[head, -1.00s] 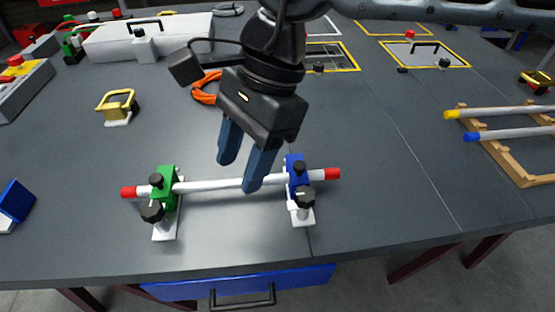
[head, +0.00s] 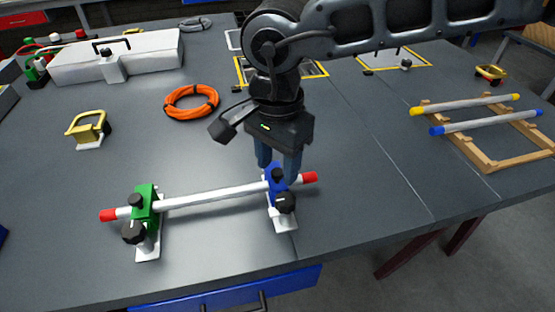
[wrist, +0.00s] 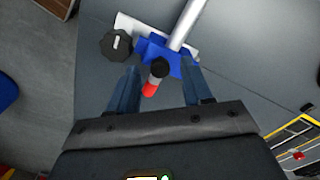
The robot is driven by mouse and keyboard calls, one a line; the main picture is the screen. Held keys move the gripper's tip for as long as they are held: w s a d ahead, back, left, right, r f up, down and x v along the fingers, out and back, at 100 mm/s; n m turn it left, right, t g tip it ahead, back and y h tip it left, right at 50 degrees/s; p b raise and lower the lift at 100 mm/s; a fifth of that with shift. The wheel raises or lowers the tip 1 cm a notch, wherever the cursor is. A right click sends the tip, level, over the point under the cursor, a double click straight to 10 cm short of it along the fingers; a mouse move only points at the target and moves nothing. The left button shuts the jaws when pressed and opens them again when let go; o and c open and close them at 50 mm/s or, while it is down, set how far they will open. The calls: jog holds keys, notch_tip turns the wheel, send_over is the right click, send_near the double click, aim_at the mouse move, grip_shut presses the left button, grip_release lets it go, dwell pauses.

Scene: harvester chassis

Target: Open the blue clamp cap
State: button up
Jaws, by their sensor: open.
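The blue clamp cap (head: 277,180) sits shut over the right part of a white tube (head: 215,196) with red ends, on a white base (head: 283,220). A black knob (head: 285,202) is on its front side. My gripper (head: 280,170) points down just behind the cap, its blue fingers apart and partly hidden by the cap. In the wrist view, the blue cap (wrist: 170,58) with a small black knob (wrist: 160,68) lies ahead of and between the open fingers (wrist: 158,90). I see no clear contact. A green clamp (head: 146,203) holds the tube's left part.
An orange cable coil (head: 191,102) and a yellow clamp (head: 88,128) lie behind on the grey table. A wooden rack (head: 480,150) with two tubes stands at the right. The table right of the blue clamp is clear.

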jog(key=shift+f, duration=0.25)
grip_shut()
dwell(0.3)
